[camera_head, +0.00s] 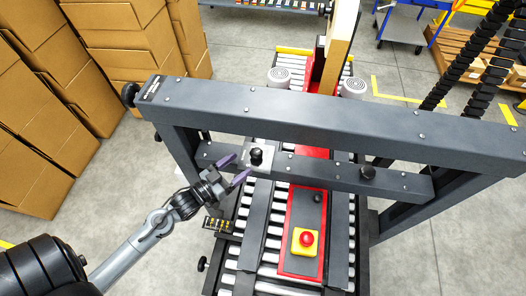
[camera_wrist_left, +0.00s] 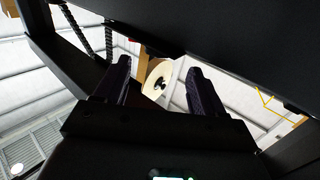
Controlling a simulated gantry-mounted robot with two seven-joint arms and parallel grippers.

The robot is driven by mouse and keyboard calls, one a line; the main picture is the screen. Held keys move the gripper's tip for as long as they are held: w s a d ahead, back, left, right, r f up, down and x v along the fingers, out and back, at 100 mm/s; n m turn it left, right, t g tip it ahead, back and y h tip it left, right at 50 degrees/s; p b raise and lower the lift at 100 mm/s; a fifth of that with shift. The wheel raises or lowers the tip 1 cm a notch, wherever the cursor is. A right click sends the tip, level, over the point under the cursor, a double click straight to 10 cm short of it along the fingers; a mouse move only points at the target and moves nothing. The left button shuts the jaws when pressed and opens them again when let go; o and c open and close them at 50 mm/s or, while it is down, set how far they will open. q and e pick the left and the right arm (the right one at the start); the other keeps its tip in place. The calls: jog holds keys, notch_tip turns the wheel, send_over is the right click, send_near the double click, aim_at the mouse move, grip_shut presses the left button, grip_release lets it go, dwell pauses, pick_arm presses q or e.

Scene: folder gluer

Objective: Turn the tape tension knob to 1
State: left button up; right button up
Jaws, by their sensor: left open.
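A black knob (camera_head: 256,155) stands on a pale metal plate (camera_head: 268,150) on the lower crossbar of the machine. Which number it points to is too small to read. My left gripper (camera_head: 236,168), with purple fingers, is open just left of this knob, with the fingers spread toward it and apart from it. In the left wrist view both fingers (camera_wrist_left: 160,88) are spread with nothing held between them. The knob cannot be made out there. My right gripper is not in view.
A dark upper beam (camera_head: 300,110) spans above the crossbar (camera_head: 330,172). Another black knob (camera_head: 368,173) sits farther right. A red emergency button (camera_head: 307,239) on a yellow box stands over the rollers below. Stacked cartons (camera_head: 120,40) fill the back left.

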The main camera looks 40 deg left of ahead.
aim_at(256, 153)
pick_arm(q)
jog(key=w, duration=0.3)
jog(key=w+d, duration=0.1)
jog(key=w, duration=0.2)
jog(key=w+d, duration=0.1)
jog(key=w, duration=0.2)
jog(key=shift+w+r+p, duration=0.1)
jog(key=shift+w+p, duration=0.3)
jog(key=c, duration=1)
